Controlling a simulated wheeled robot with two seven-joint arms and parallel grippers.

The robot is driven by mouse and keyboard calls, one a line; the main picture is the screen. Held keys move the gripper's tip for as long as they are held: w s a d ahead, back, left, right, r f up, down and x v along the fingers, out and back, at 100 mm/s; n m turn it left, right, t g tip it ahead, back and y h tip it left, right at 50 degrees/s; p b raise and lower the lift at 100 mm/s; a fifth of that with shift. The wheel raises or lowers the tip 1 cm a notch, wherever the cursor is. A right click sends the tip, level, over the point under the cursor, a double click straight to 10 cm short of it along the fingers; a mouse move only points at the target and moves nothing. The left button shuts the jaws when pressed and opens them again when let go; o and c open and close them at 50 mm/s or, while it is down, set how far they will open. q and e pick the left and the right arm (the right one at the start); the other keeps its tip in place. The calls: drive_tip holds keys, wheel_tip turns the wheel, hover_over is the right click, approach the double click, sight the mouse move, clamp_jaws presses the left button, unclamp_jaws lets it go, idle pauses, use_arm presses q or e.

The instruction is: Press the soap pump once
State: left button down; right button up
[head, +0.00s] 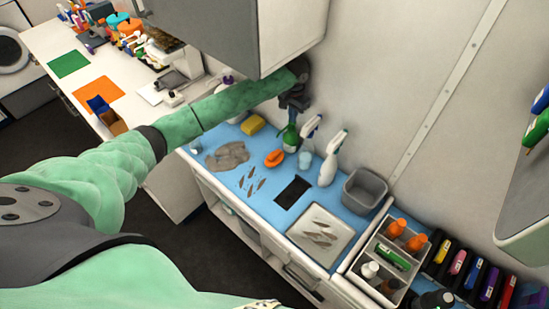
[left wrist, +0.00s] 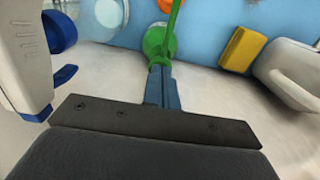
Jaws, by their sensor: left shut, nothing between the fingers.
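The soap pump is a green bottle (head: 290,139) standing on the blue counter top (head: 262,188), near the wall. In the left wrist view its green top and spout (left wrist: 157,42) show at the fingertips. My left gripper (head: 293,114) reaches in from the left and points down directly above the bottle. Its fingers (left wrist: 158,72) are shut together with nothing between them. The fingertips overlap the pump's top in the wrist view; I cannot tell whether they touch it. The gripper partly hides the pump head. My right gripper is not in view.
White spray bottles (head: 332,160) stand close right of the pump. A yellow sponge (head: 253,124) and an orange item (head: 274,158) lie nearby. A grey bin (head: 365,190) and a tray (head: 320,238) are further right. A wall cabinet (head: 245,35) hangs above my arm.

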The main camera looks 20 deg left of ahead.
use_arm(q)
drive_tip(key=shift+f, duration=0.8)
drive_tip(key=shift+r, duration=1.5)
drive_tip(key=shift+r, duration=0.1)
